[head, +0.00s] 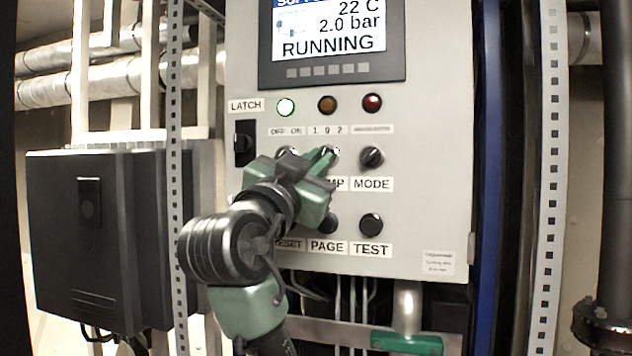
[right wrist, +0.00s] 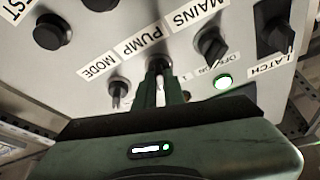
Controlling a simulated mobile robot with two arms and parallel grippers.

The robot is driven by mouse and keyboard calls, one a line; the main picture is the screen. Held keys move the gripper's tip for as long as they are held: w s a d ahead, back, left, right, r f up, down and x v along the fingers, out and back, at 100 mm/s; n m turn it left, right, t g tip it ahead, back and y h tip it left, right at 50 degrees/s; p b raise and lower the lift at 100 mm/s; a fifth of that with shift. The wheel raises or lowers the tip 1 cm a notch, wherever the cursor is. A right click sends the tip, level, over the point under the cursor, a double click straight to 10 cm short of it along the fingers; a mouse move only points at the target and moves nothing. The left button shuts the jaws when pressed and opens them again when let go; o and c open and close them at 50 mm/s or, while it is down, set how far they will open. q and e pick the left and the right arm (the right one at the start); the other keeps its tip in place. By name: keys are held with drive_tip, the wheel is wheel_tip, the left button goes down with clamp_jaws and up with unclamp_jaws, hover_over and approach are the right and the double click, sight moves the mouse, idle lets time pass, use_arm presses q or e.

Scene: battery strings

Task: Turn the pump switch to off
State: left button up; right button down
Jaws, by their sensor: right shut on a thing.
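The pump switch (head: 331,151) is the middle knob of the upper row on the grey panel, with "1 0 2" marked above it. My right gripper (head: 322,158) is at this knob and covers most of it and part of the PUMP label. In the right wrist view the fingers reach the pump switch (right wrist: 158,65) under the PUMP label (right wrist: 141,39) and are shut on it. Which mark the knob points to is hidden by the fingers. The left gripper is not in view.
The MODE knob (head: 371,157) is close on the right, and the MAINS knob (right wrist: 210,42) is on the other side. PAGE and TEST (head: 371,224) buttons sit below. The display (head: 330,28) reads RUNNING and 2.0 bar. A green lamp (head: 286,107) is lit.

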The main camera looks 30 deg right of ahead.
drive_tip(key=shift+s+d+n+t+y+b, duration=0.1)
drive_tip(key=shift+n+t+y+b, duration=0.45)
drive_tip(key=shift+n, duration=0.85)
drive_tip(key=shift+n+t+y+b, duration=0.25)
drive_tip(key=shift+n+t, duration=0.5)
drive_tip(key=shift+n, duration=0.95)
drive_tip(key=c, duration=1.5)
unclamp_jaws()
drive_tip(key=b+v, duration=0.3)
drive_tip(key=v, duration=0.4)
drive_tip(key=shift+s+a+f, duration=0.2)
drive_tip(key=shift+s+f, duration=0.05)
